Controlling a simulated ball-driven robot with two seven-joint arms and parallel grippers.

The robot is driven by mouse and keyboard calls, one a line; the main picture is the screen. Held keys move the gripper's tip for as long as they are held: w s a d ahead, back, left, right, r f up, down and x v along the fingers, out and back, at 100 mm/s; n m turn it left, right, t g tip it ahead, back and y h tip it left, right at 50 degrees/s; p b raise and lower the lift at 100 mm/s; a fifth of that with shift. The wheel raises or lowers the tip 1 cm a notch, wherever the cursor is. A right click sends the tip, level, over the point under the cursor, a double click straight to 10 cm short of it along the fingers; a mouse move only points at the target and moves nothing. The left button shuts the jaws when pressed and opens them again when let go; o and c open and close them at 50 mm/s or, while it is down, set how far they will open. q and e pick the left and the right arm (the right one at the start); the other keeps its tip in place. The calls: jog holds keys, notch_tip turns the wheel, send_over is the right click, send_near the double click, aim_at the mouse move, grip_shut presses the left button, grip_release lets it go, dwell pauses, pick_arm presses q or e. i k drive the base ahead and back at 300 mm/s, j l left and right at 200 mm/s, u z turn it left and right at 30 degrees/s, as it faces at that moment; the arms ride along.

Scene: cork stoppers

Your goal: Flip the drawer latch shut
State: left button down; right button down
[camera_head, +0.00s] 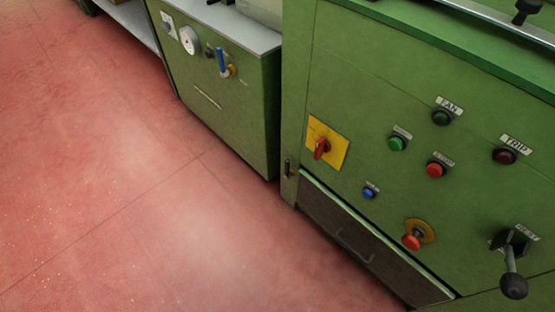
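A dark brown drawer (365,247) sits low in the front of the green machine cabinet (375,80) on the right. It has a bar handle (354,246). A small dark latch (287,168) is on the narrow left edge of the cabinet, just above and left of the drawer. It looks upright, but it is too small to tell whether it is open or shut. Neither of my grippers shows in the head view.
The panel above the drawer carries a red rotary switch (321,148) on a yellow plate, an emergency button (412,241), several push buttons and a black lever (513,279). A second green cabinet (225,110) stands behind left. Red floor (110,210) is clear.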

aim_at(287, 175)
jog(key=i+j, duration=0.15)
jog(key=j, duration=0.3)
jog(key=i+j+z, duration=0.15)
jog(key=j, duration=0.3)
jog(key=i+j, duration=0.15)
jog(key=j, duration=0.3)
jog(key=i+j+z, duration=0.1)
jog(key=j, duration=0.4)
jog(key=i+j, duration=0.2)
jog(key=j, duration=0.25)
jog(key=i+j+z, duration=0.15)
jog(key=j, duration=0.8)
jog(key=i+z, duration=0.05)
